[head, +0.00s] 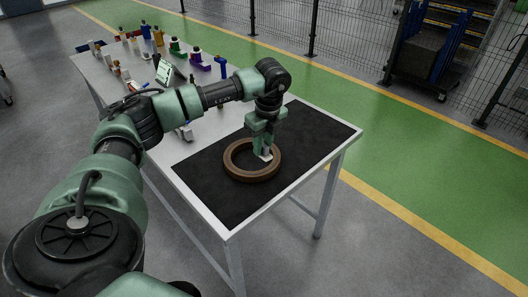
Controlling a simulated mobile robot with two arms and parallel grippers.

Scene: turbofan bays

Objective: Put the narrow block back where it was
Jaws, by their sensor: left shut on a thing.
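My left gripper (264,148) points down over the brown ring (238,174) on the black mat. It is shut on a small pale block (266,155), which shows between and below its fingers at the ring's far right inner side. I cannot tell whether the block touches the mat or the ring. The fingers hide part of the block. My right gripper is not in view.
The black mat (225,205) covers the near end of the white table (171,157). A tablet (164,73) and several coloured parts, including a purple one (197,64), stand toward the far end. A wire fence stands behind.

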